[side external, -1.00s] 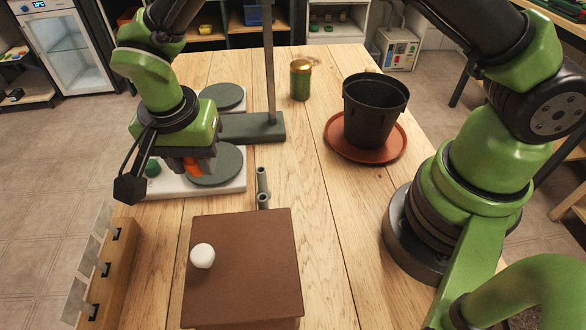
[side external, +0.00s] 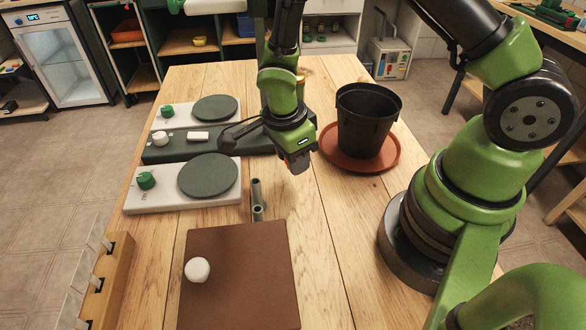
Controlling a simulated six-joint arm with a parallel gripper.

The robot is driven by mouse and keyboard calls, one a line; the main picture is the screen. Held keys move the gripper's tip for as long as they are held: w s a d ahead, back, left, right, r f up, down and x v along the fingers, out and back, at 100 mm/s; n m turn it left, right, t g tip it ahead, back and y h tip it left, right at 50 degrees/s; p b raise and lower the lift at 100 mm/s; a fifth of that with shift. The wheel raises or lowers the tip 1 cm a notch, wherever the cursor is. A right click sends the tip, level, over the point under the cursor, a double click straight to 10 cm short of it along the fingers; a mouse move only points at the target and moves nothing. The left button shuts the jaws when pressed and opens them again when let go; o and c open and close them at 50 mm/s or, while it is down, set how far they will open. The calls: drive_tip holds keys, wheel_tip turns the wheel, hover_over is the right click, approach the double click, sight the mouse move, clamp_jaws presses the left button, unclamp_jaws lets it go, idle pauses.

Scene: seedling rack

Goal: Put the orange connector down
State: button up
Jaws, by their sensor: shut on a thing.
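My gripper (side external: 297,163) is shut on the orange connector and holds it over the middle of the table, left of the black pot. Only a sliver of the orange connector (side external: 286,157) shows, at the gripper's left side; the fingers hide the rest. The gripper points down. Its height above the wood is hard to judge from this view.
A grey-green pipe fitting (side external: 257,199) lies before the gripper. Two white units with round pads (side external: 208,177) and a dark stand base stand left. A black pot (side external: 366,125) sits on a terracotta saucer (side external: 337,160).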

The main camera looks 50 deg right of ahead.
drive_tip(key=shift+f, duration=1.75)
drive_tip(key=o, duration=0.9)
drive_tip(key=shift+f, duration=0.15)
wheel_tip(320, 180, up, 12)
drive_tip(key=a, duration=0.2)
wheel_tip(320, 180, up, 12)
drive_tip(key=n+t+y, duration=0.2)
drive_tip(key=n+t, duration=0.1)
drive_tip(key=n, duration=0.4)
hover_over(293, 181)
drive_tip(key=s, duration=0.3)
drive_tip(key=shift+s+a+r+n+t+y, duration=0.1)
drive_tip(key=shift+s+r+n+t+y, duration=0.15)
drive_tip(key=shift+s+r+n+t, duration=1.15)
drive_tip(key=shift+s+a+r+n+t+y, duration=0.15)
drive_tip(key=shift+s+r+n, duration=0.8)
drive_tip(key=shift+s+n, duration=1.15)
drive_tip(key=shift+s+d+r+n+t+y, duration=0.1)
drive_tip(key=shift+s+r+n+t+y, duration=0.2)
drive_tip(key=shift+s+r+n+t, duration=1.35)
